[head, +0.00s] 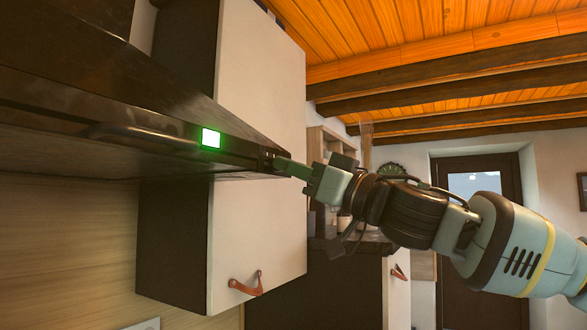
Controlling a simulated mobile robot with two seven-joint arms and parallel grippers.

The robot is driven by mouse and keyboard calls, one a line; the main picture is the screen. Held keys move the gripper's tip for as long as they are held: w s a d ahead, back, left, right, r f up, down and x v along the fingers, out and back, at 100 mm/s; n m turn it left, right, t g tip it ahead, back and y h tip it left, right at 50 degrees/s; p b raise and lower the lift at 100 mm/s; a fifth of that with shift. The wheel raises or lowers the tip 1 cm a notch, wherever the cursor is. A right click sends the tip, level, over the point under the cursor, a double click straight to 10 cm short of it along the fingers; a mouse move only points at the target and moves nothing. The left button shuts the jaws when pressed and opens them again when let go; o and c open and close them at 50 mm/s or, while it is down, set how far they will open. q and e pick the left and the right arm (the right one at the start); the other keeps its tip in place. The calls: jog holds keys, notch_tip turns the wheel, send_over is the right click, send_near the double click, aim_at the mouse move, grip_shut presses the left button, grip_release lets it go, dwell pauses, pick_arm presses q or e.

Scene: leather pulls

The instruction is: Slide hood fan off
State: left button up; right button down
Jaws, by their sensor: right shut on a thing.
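The dark range hood (80,75) fills the upper left of the head view, with a bar handle along its front edge. A lit green-white square (211,138) glows on its front strip. My right gripper (283,166) comes in from the right, and its fingertips are at the right end of that front strip. It is shut on a small dark slider (268,160) there; the fingers partly hide it. My left gripper is not in view.
A white cabinet (255,235) with a leather pull (247,285) stands behind and right of the hood. Shelves (330,145) and a dark door (478,240) are farther back. Open room lies to the right, around my right arm.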

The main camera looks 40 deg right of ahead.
jog(key=shift+s+a+f, duration=0.15)
jog(key=shift+a, duration=0.55)
jog(key=shift+s+a, duration=0.15)
jog(key=shift+a, duration=0.25)
jog(key=c, duration=1.4)
grip_release()
jog(key=shift+a, duration=0.15)
jog(key=shift+c, duration=0.2)
jog(key=shift+d, duration=0.2)
